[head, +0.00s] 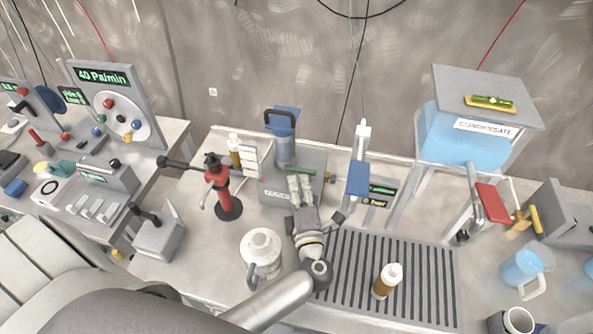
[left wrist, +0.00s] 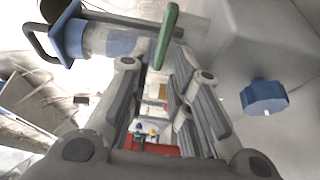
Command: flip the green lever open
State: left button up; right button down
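The green lever (head: 308,171) sits on the grey box-shaped unit (head: 280,193), just beyond my left gripper (head: 301,185). In the left wrist view the green lever (left wrist: 167,36) is a slim bar running up and slightly right. Its lower end shows in the gap between the fingertips of my left gripper (left wrist: 155,68). The fingers are apart and nothing is clamped. I cannot tell whether they touch the lever. The gripper partly hides the lever and unit in the head view. My right gripper is not in view.
A clear cylinder with blue parts and a black handle (head: 283,135) stands behind the gripper. A blue knob (left wrist: 264,97) is at right in the left wrist view. A white jug (head: 262,252) and a brown bottle (head: 386,281) stand nearby. The slotted grate (head: 425,275) is mostly clear.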

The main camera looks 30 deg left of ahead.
aim_at(296, 172)
pick_arm(q)
jog(key=x, duration=0.3)
jog(key=shift+w+a+p, duration=0.3)
jog(key=shift+w+p, duration=0.05)
jog(key=shift+w, duration=0.1)
jog(key=c, duration=0.4)
grip_shut()
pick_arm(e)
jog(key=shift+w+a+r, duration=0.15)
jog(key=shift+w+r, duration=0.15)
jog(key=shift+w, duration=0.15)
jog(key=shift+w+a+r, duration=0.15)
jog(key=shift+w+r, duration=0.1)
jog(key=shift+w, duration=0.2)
pick_arm(q)
jog(key=shift+f, duration=0.1)
